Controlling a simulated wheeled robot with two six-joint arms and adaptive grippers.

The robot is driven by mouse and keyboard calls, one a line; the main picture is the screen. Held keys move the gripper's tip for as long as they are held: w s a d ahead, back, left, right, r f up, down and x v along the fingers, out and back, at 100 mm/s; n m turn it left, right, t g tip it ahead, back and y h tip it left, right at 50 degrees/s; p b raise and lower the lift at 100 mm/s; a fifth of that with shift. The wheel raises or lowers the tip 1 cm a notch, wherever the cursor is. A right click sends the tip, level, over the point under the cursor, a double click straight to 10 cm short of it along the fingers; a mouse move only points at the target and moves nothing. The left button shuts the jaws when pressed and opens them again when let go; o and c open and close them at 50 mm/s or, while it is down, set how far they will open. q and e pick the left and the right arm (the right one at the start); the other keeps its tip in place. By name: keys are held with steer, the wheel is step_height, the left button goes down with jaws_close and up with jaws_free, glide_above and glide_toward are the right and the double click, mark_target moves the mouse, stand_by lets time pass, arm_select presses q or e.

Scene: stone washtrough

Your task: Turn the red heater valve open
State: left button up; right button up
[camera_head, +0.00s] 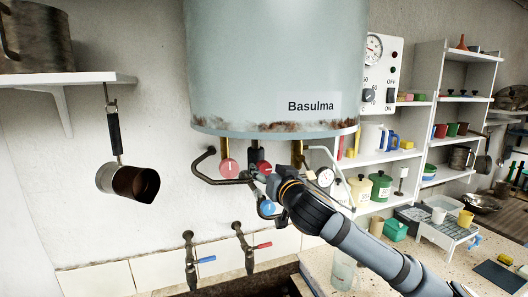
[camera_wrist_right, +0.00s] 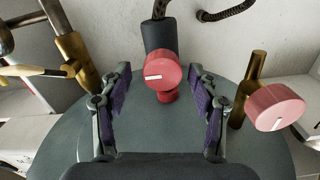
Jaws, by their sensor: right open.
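The water heater (camera_head: 265,70) hangs on the wall. My right gripper (camera_head: 268,182) is under the heater beside these knobs. In the right wrist view its open fingers stand either side of one red knob (camera_wrist_right: 164,77) on a dark fitting, with gaps on both sides. That knob has a white mark lying nearly level. The brass-pipe red knob (camera_wrist_right: 275,107) is outside the fingers. My left gripper is not in view.
A jug (camera_head: 128,182) hangs at left. Shelves (camera_head: 425,100) and a cluttered counter are at right.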

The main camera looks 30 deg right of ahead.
steer(key=shift+p+x, duration=0.6)
steer(key=shift+x, duration=0.5)
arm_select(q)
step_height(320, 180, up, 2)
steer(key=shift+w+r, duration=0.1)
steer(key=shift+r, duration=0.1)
arm_select(e)
steer(key=shift+w, duration=0.3)
steer(key=shift+c, duration=0.2)
steer(key=c, duration=1.2)
steer(key=shift+o, duration=0.2)
